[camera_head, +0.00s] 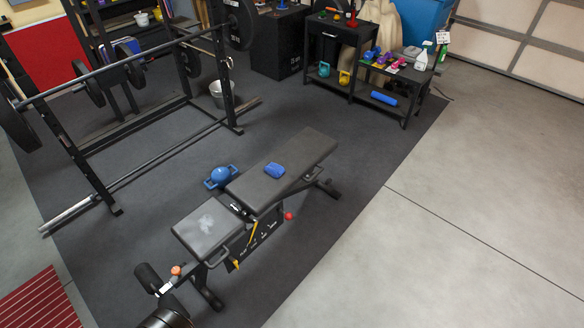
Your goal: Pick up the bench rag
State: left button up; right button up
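The bench rag (275,170) is a small folded blue cloth. It lies flat on the long dark backrest pad of the weight bench (312,150), near the middle of the view.
A blue kettlebell-like object (220,177) sits on the floor left of the bench. A squat rack with a barbell (150,58) stands at left. A low shelf (385,100) holds small coloured weights and a spray bottle (422,60). Open concrete floor lies to the right.

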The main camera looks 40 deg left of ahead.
aim_at(275, 170)
jog(key=z, duration=0.25)
jog(key=i, duration=1.85)
jog(key=u, duration=0.45)
jog(key=i, duration=1.15)
jog(key=u, duration=1.45)
jog(key=i, duration=0.85)
jog(key=u, duration=0.7)
